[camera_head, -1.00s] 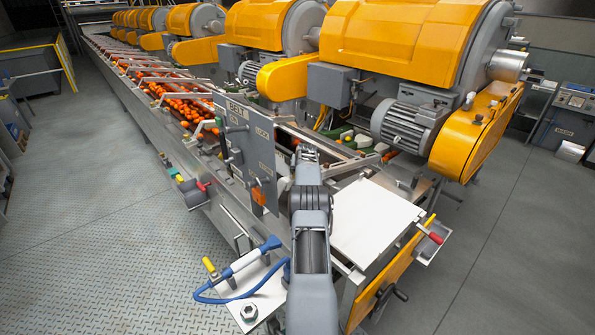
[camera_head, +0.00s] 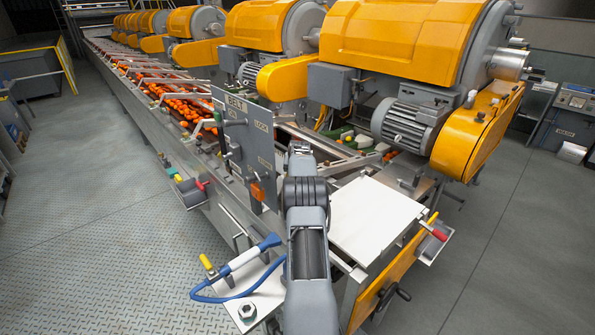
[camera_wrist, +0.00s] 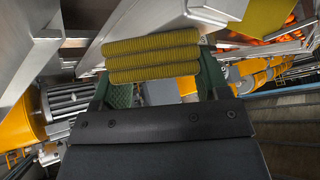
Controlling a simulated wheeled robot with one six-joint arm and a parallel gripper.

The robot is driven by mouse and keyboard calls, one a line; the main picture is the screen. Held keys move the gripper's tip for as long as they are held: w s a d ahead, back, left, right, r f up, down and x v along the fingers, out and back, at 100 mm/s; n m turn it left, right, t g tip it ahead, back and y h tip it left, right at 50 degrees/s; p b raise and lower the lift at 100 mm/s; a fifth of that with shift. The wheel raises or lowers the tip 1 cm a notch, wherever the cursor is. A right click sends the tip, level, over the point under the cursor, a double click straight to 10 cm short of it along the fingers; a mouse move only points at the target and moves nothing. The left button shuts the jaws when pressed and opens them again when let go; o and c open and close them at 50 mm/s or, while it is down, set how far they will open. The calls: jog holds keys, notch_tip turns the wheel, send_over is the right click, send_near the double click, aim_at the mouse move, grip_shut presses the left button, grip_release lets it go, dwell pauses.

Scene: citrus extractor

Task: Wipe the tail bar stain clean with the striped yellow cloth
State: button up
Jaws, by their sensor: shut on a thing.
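The striped yellow cloth (camera_wrist: 152,57) is a folded, ribbed pad held across the green fingers of my gripper (camera_wrist: 155,88) in the wrist view. My gripper is shut on it. A pale metal surface (camera_wrist: 150,18) lies just beyond the cloth; I cannot tell whether they touch. In the head view, the end of my arm (camera_head: 300,148) is over the near end of the conveyor, right of the grey BELT panel (camera_head: 243,140); the cloth cannot be made out there. I cannot pick out the stain or be sure which part is the tail bar.
A white flat plate (camera_head: 375,215) lies right of my arm. A small shelf with a blue-handled hose tool (camera_head: 245,258) is at lower left. Orange fruit (camera_head: 185,105) lies along the conveyor. Yellow machine housings (camera_head: 410,45) stand behind. Open floor (camera_head: 110,240) lies to the left.

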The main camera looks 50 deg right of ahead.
aim_at(284, 175)
jog(key=shift+w+a+r+b, duration=0.15)
jog(key=shift+a+b, duration=0.25)
jog(key=shift+a, duration=0.55)
jog(key=shift+w+a+r+b, duration=0.15)
jog(key=shift+a+b, duration=0.25)
jog(key=shift+a, duration=0.5)
jog(key=shift+w+a+r+b, duration=0.15)
jog(key=shift+a+b, duration=0.25)
jog(key=shift+a, duration=0.55)
jog(key=shift+a+r, duration=0.4)
jog(key=shift+a, duration=0.15)
jog(key=shift+r, duration=0.1)
notch_tip(284, 175, up, 6)
jog(key=p, duration=0.4)
jog(key=shift+d, duration=0.4)
jog(key=shift+r, duration=0.15)
jog(key=r+p, duration=0.2)
jog(key=shift+d+r+p, duration=0.25)
jog(key=shift+d+p, duration=0.05)
jog(key=shift+d, duration=0.05)
